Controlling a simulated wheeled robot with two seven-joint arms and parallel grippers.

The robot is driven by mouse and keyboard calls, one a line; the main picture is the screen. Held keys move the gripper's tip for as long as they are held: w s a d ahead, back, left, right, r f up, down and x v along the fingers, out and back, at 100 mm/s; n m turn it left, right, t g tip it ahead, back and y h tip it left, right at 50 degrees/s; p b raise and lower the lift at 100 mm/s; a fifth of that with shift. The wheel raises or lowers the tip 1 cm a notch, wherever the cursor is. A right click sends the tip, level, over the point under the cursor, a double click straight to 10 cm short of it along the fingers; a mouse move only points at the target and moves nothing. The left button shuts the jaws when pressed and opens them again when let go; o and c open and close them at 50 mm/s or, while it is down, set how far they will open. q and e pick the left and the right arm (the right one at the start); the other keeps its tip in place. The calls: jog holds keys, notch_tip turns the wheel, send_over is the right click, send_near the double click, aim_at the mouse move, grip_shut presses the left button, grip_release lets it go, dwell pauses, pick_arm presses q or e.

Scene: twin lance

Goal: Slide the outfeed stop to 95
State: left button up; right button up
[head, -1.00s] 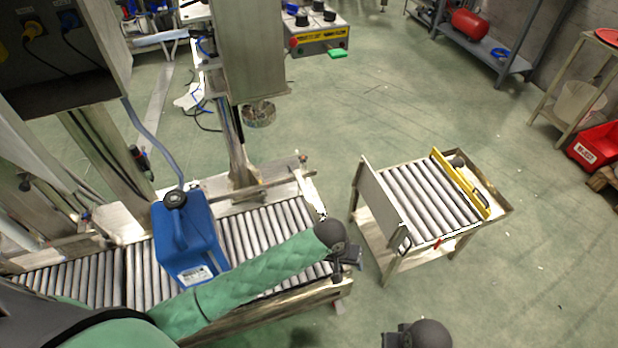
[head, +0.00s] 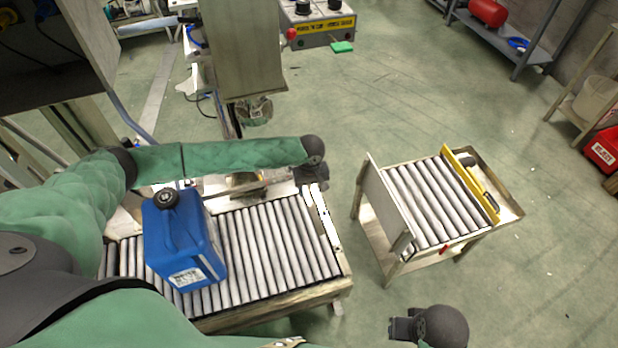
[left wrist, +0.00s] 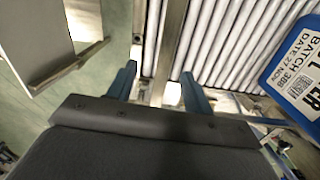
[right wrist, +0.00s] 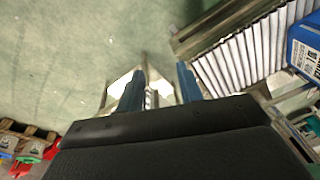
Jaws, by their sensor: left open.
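The roller conveyor (head: 265,245) has a pale metal bar (head: 324,222) across its right end. This bar may be the outfeed stop, but I cannot tell for sure, and no scale numbers are readable. My left gripper (head: 316,181) is open at the far corner of that end, above the bar's far end. In the left wrist view, the open left fingers (left wrist: 160,78) straddle a metal beam (left wrist: 169,45) beside the rollers, apparently without gripping it. My right gripper (head: 400,330) is at the bottom of the head view. In the right wrist view, its fingers (right wrist: 159,78) are apart.
A blue jerrycan (head: 185,240) stands on the rollers left of the end. A small roller cart (head: 382,250) with an upright metal plate (head: 385,205) and a yellow bar (head: 470,185) stands to the right. Floor is free between conveyor and cart.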

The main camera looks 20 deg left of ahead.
aim_at(307, 195)
pick_arm(q)
jog(key=shift+w+a+r+n, duration=0.15)
jog(key=shift+w+a+n, duration=0.15)
jog(key=shift+w+a, duration=0.6)
jog(key=shift+s+a+f+b, duration=0.1)
jog(key=shift+f+b, duration=1.05)
jog(key=shift+b, duration=0.25)
jog(key=shift+f+b, duration=0.9)
jog(key=shift+b, duration=0.1)
jog(key=shift+f+b, duration=0.7)
jog(key=shift+b, duration=0.1)
jog(key=shift+f+b, duration=0.6)
jog(key=shift+b, duration=0.05)
jog(key=shift+f+b, duration=0.5)
jog(key=shift+b, duration=0.05)
pick_arm(e)
jog(key=w+a+f+t+y, duration=0.1)
jog(key=a+f, duration=0.3)
jog(key=f, duration=0.5)
jog(key=w+a+f+t+y, duration=0.1)
jog(key=w+a+f, duration=0.3)
jog(key=f, duration=0.6)
jog(key=shift+w+a+n+t+y, duration=0.15)
jog(key=shift+a+n+t+y, duration=0.15)
jog(key=shift+a+t, duration=0.45)
